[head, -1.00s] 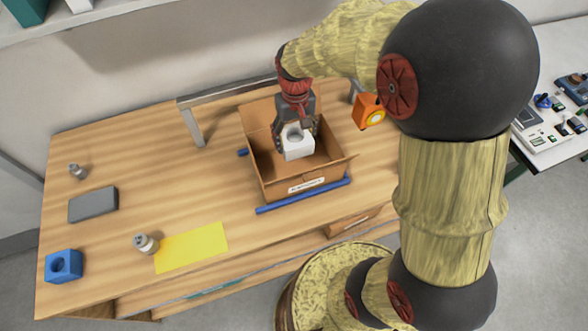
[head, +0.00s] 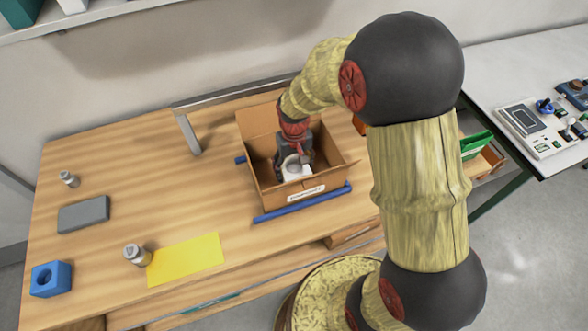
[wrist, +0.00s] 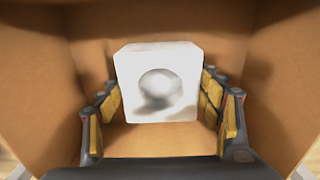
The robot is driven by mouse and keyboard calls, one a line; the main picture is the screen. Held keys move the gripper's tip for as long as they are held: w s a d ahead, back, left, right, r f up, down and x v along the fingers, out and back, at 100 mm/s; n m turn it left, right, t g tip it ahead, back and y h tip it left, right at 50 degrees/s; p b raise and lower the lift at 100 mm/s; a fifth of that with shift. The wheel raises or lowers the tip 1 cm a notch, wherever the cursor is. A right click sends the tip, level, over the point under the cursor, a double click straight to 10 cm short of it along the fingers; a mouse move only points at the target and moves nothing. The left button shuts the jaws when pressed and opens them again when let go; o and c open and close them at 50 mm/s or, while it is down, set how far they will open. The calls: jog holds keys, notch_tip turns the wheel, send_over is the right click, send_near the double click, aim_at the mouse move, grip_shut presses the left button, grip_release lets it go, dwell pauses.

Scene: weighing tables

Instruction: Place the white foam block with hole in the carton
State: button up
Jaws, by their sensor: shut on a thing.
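The white foam block with a round hole (head: 295,170) is inside the open carton (head: 262,184), between the carton's walls. My gripper (head: 294,160) reaches down into the carton and is shut on the block. In the wrist view the block (wrist: 158,84) sits between the yellow-padded fingers of my gripper (wrist: 160,105), its hole facing the camera. Brown carton walls surround it, and a strip of carton floor shows below it. I cannot tell whether the block touches the floor.
A yellow sheet (head: 185,259), a blue block with a hole (head: 51,279), a grey block (head: 84,214) and metal weights (head: 137,254) are at the left.

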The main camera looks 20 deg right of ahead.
aim_at(294, 171)
jog(key=o, duration=0.8)
jog(key=shift+f, duration=0.1)
jog(key=shift+o, duration=0.2)
notch_tip(294, 171, up, 12)
jog(key=p, duration=0.3)
jog(key=s+r+t, duration=0.5)
jog(key=s+r, duration=1.3)
jog(key=shift+s+r+t, duration=0.25)
jog(key=shift+r+t, duration=0.05)
jog(key=shift+r, duration=0.1)
